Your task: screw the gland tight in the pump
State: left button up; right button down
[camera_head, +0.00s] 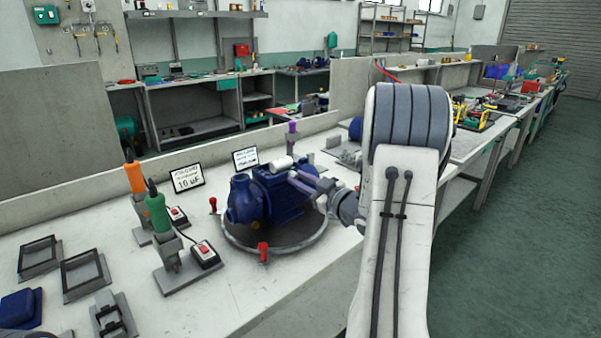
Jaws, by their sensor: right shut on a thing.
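The blue pump (286,197) stands on a round dark turntable with a pale rim (318,234). My right gripper (296,179) reaches in from the right, level with the upper side of the pump, just below the white cylinder. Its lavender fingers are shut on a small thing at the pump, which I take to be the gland. The gland is too small and covered to see clearly, so its seating cannot be told. My left gripper is not in view.
Orange (136,177) and green (159,213) screwdrivers stand in holders left of the pump; a purple one (292,131) stands behind it. Red clamps (263,250) edge the turntable. Small signs (187,177) stand behind.

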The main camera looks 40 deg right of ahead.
dwell(0.3)
jog(key=m+p, duration=0.2)
jog(key=shift+r+p, duration=0.2)
jog(key=shift+p, duration=0.1)
jog(key=shift+m+p, duration=0.3)
jog(key=shift+m, duration=0.3)
jog(key=shift+f+m, duration=0.25)
jog(key=shift+m, duration=0.05)
jog(key=shift+r+m+p, duration=0.25)
jog(key=shift+m+p, duration=0.55)
jog(key=shift+p, duration=0.3)
jog(key=shift+f+m+p, duration=0.1)
jog(key=shift+m+p, duration=0.5)
jog(key=shift+m, duration=0.1)
jog(key=shift+f, duration=0.15)
